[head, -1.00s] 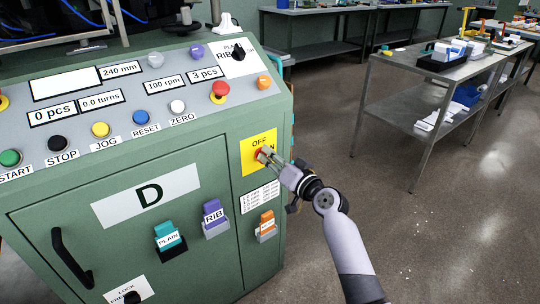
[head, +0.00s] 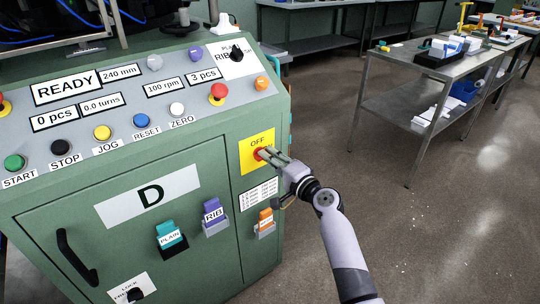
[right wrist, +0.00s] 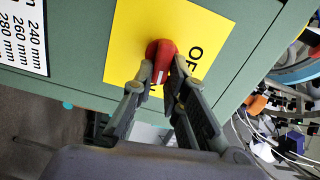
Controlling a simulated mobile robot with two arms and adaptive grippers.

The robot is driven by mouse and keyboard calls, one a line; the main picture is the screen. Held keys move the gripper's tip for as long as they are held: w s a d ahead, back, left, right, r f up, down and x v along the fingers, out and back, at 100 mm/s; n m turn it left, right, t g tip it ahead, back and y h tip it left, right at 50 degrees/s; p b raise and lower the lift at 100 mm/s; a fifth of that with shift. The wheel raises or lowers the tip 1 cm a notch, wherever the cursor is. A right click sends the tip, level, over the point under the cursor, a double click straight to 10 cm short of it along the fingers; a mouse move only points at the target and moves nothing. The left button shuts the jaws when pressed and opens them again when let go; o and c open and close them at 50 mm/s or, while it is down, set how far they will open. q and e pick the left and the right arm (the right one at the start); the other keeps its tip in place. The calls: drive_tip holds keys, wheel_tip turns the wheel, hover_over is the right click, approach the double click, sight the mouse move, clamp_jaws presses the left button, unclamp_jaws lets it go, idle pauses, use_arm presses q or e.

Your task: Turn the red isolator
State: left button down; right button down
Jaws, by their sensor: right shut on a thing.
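The red isolator (head: 259,154) is a red knob on a yellow plate (head: 250,143) marked OFF, on the right front of the green machine. In the right wrist view the red isolator (right wrist: 160,57) shows between my fingers, with a white mark on it. My right gripper (head: 268,156) is shut on the isolator, and its fingers (right wrist: 159,78) lie on both sides of the knob. The fingers hide part of the plate's lower lettering. The READY display (head: 66,87) is lit on the panel. My left gripper is not in view.
Card holders, one marked RIB (head: 214,215), stick out from the machine's front. A metal table (head: 400,104) stands to the right, with open floor between.

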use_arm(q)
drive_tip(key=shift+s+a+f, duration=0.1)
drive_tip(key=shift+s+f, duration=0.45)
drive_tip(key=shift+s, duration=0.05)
use_arm(e)
drive_tip(key=shift+f+m, duration=0.1)
drive_tip(key=shift+m, duration=0.6)
drive_tip(key=c, duration=1.6)
unclamp_jaws()
drive_tip(key=v, duration=1.2)
